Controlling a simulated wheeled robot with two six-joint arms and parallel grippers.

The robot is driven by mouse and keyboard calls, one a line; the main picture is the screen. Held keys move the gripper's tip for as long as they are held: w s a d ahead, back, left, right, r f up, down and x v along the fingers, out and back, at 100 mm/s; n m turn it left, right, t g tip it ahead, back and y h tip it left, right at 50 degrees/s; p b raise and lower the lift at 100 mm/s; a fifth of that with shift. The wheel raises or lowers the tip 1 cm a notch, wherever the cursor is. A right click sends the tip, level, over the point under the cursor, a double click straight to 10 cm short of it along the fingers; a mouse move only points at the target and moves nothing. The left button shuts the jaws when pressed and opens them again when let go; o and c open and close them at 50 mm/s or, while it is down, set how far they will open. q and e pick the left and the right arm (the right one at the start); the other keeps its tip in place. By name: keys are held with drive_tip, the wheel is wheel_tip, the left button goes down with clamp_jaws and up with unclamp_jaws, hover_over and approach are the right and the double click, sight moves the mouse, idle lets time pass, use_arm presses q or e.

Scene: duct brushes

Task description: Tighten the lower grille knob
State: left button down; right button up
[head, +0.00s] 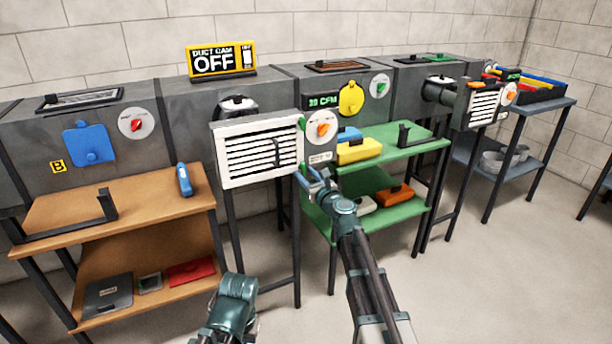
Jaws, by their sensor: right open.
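A white louvred grille (262,150) stands upright at the front of the middle duct, closed over its opening as far as I can tell. A green upper knob (301,124) shows at its top right edge. The lower knob, at the lower right edge, is mostly hidden by my right gripper (309,175). The right gripper is open, its blue-grey fingers at the grille's lower right corner; I cannot tell if they touch the knob. My left arm shows at bottom centre, but its gripper is not in view.
An orange dial (321,129) sits just right of the grille. A green shelf (390,150) with a yellow box (358,152) stands close behind my right arm. A wooden shelf (130,210) with a blue tool (184,180) is on the left. Open floor lies at right.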

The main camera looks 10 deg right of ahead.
drive_tip(key=v, duration=1.3)
drive_tip(key=shift+s, duration=0.4)
drive_tip(key=shift+d, duration=0.1)
drive_tip(key=s+a+f+n+g+y, duration=0.2)
drive_tip(key=s+a+f+n+g, duration=0.35)
drive_tip(key=a+n, duration=0.45)
drive_tip(key=s+a+f+n+g+y, duration=0.2)
drive_tip(key=s+a+f+n+g, duration=0.3)
drive_tip(key=a+n, duration=0.45)
drive_tip(key=s+f+n+g+h, duration=0.4)
drive_tip(key=s+f+n+g, duration=0.1)
drive_tip(key=s+f+n, duration=0.45)
drive_tip(key=s+d+f+n+g+h, duration=0.2)
drive_tip(key=s+d+n+h, duration=0.2)
drive_tip(key=s+n+h, duration=0.25)
wheel_tip(320, 180, up, 33)
drive_tip(key=p, duration=3.2)
drive_tip(key=shift+d+f+n+y, duration=0.25)
drive_tip(key=shift+n+y, duration=0.1)
drive_tip(key=shift+n, duration=0.1)
